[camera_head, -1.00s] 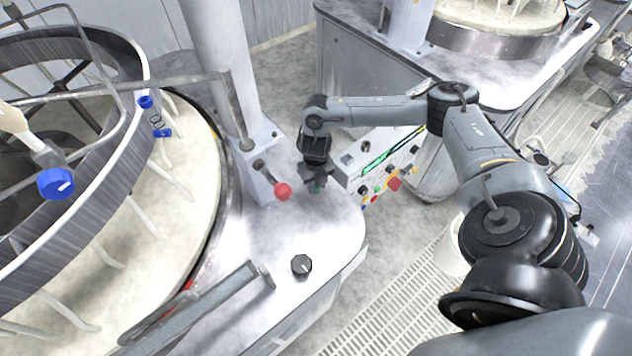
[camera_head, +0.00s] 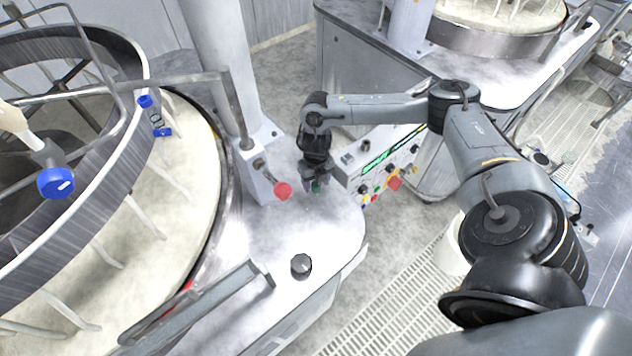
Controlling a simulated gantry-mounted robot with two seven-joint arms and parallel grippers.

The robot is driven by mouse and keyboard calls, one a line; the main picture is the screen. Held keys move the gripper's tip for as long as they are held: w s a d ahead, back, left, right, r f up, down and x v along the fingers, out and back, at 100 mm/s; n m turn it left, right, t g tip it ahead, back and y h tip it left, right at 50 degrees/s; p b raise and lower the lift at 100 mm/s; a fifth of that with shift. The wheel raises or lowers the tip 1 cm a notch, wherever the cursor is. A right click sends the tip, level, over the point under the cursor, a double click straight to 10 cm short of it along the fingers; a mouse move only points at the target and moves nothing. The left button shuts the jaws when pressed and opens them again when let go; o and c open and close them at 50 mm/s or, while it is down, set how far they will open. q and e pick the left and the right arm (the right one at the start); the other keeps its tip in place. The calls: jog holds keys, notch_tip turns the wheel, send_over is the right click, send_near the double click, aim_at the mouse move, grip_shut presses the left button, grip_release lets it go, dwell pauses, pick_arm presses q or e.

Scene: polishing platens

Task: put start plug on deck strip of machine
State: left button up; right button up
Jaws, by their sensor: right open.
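My right gripper (camera_head: 316,184) points down over the far right corner of the near machine's metal deck strip (camera_head: 325,220). Its fingers are open. A small green piece, which looks like the start plug (camera_head: 317,188), shows at the fingertips, low at the deck surface. The fingers partly hide it, and I cannot tell whether they still touch it. My left gripper is not in view.
A red-knobbed lever (camera_head: 282,191) stands left of the gripper. A control panel (camera_head: 376,168) with coloured buttons is close on the right. A black knob (camera_head: 301,264) sits nearer on the deck, with bare metal between.

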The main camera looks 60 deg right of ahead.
notch_tip(320, 180, up, 4)
jog(key=shift+r, duration=0.1)
notch_tip(320, 180, up, 7)
jog(key=p, duration=0.3)
jog(key=shift+r+p, duration=0.15)
jog(key=shift+p, duration=0.25)
